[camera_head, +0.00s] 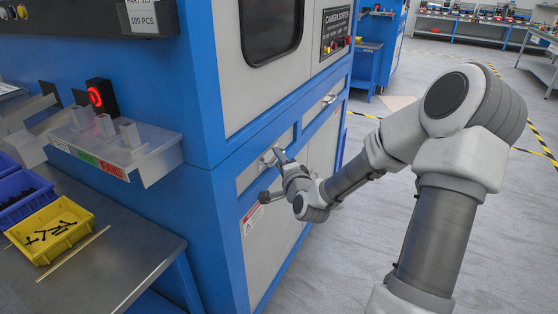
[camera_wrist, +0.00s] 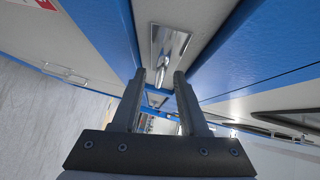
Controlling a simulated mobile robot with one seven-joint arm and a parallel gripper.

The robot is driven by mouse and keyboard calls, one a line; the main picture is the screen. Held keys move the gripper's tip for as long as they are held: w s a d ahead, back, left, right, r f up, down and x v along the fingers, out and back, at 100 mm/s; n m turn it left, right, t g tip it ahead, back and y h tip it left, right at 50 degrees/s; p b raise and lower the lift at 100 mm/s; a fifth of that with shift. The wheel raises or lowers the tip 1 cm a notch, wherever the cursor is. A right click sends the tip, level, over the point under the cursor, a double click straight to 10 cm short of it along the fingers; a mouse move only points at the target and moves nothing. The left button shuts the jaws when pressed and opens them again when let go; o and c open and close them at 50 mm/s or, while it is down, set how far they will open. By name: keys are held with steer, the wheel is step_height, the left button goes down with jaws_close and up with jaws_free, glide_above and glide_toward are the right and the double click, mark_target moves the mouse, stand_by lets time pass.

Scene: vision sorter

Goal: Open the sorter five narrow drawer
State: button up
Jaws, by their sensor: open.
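The sorter (camera_head: 185,95) is a blue and grey cabinet at the left and centre of the head view. A narrow grey drawer front (camera_head: 247,178) is set in its side below the window and looks flush. My gripper (camera_head: 274,156) is at this drawer's handle, which it largely hides in the head view. In the wrist view, the metal handle (camera_wrist: 164,68) projects from a recessed plate toward my open gripper (camera_wrist: 160,80). The handle's end appears between the two fingertips, with gaps on both sides. I cannot tell how deep it sits between them.
Another narrow front with a handle (camera_head: 329,100) is farther along the cabinet. A larger panel with a warning label (camera_head: 252,218) is below. A metal table with a yellow bin (camera_head: 50,230) is at left. The floor (camera_head: 345,250) right of the cabinet is clear.

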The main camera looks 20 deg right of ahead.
jaws_close()
steer(key=shift+r, duration=0.1)
stand_by(1.2)
